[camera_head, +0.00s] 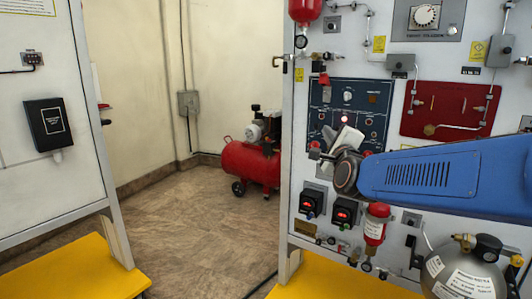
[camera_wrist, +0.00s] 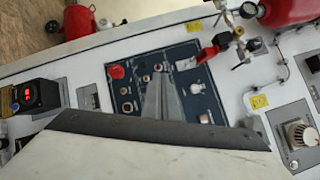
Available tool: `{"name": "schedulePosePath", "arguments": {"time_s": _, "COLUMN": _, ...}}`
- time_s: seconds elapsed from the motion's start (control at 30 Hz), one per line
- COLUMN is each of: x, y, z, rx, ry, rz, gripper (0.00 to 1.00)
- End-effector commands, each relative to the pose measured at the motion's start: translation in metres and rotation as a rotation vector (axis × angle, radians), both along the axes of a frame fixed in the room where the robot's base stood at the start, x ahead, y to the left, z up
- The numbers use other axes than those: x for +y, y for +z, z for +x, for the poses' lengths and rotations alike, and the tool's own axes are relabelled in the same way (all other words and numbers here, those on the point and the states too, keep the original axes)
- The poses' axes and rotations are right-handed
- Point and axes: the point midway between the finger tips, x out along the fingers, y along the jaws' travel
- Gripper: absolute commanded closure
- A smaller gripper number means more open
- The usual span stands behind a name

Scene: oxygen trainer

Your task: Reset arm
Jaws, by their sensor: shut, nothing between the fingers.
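My gripper (camera_head: 343,138) is in front of the dark blue control panel (camera_head: 322,95) on the right-hand trainer board. My blue arm reaches in from the right edge and covers part of the board below this panel. In the wrist view my gripper (camera_wrist: 158,82) is a narrow grey wedge over the same blue panel (camera_wrist: 145,62), with its fingers together and nothing between them. It hides part of the panel's middle. I cannot tell whether the fingertips touch the panel. A red-handled valve (camera_wrist: 210,52) is to the right of the fingers there.
A red fire-extinguisher-like bottle (camera_head: 375,228) and a grey cylinder (camera_head: 465,272) are below my arm. Two black gauges with red displays (camera_head: 312,203) are at the lower left of the board. A red compressor (camera_head: 250,163) stands behind. Open floor (camera_head: 195,225) lies between the two boards.

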Motion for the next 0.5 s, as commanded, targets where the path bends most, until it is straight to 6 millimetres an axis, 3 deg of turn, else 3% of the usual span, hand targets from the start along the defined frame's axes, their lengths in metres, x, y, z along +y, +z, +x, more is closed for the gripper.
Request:
{"name": "schedulePosePath", "arguments": {"time_s": 0.27, "x": -0.006, "y": -0.078, "z": -0.075, "rx": 0.311, "ry": 0.13, "rz": -0.577, "gripper": 1.0}}
{"name": "schedulePosePath", "arguments": {"time_s": 0.5, "x": -0.021, "y": -0.156, "z": -0.165, "rx": 0.544, "ry": 0.343, "rz": -1.072, "gripper": 1.0}}
